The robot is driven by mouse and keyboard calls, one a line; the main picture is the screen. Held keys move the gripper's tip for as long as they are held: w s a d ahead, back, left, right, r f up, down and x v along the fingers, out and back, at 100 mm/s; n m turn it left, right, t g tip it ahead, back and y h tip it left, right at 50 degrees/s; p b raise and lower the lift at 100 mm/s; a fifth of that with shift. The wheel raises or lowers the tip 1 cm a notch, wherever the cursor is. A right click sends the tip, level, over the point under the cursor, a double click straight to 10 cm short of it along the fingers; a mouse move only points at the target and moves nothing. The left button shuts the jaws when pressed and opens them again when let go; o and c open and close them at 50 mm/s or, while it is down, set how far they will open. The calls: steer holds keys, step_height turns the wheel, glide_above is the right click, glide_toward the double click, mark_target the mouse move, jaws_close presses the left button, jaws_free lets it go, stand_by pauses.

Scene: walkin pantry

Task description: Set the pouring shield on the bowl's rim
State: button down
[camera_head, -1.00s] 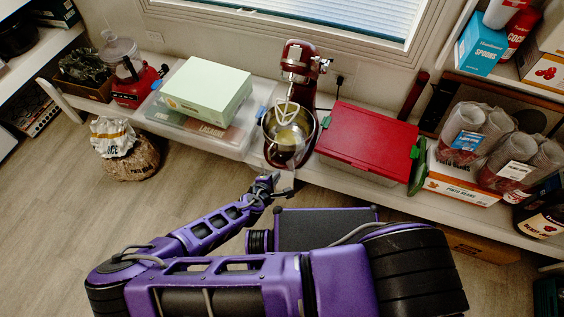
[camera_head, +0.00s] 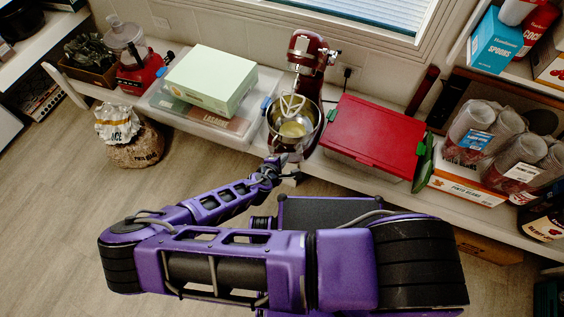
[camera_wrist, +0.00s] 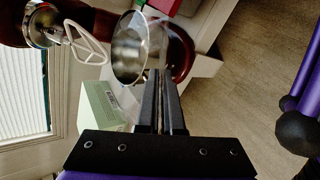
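The steel mixer bowl (camera_head: 311,117) stands under the red stand mixer (camera_head: 306,48), with the pale beater above its opening and something yellowish inside. In the wrist view the bowl (camera_wrist: 128,52) lies just beyond my fingertips. My gripper (camera_head: 280,168) is in front of and below the bowl. In the wrist view my gripper (camera_wrist: 160,74) has its fingers close together on the clear, thin pouring shield (camera_wrist: 158,42). The shield overlaps the bowl's rim in that view; I cannot tell whether they touch. Its outline is faint in the head view.
Left of the mixer, a pale green box (camera_head: 210,80) sits on a clear bin. Right of it is a red-lidded container (camera_head: 375,135). Stacked clear cups (camera_head: 470,128) stand farther right. A bag (camera_head: 130,137) stands on the floor, with free floor around it.

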steer(key=w+d+f, duration=0.3)
steer(key=w+d, duration=0.1)
steer(key=w, duration=0.7)
steer(key=shift+w, duration=0.15)
stand_by(0.4)
steer(key=shift+f, duration=0.75)
stand_by(1.0)
steer(key=c, duration=1)
jaws_free()
steer(key=shift+d, duration=0.1)
steer(key=p+v, duration=0.2)
steer(key=v, duration=1.5)
steer(key=shift+r, duration=0.2)
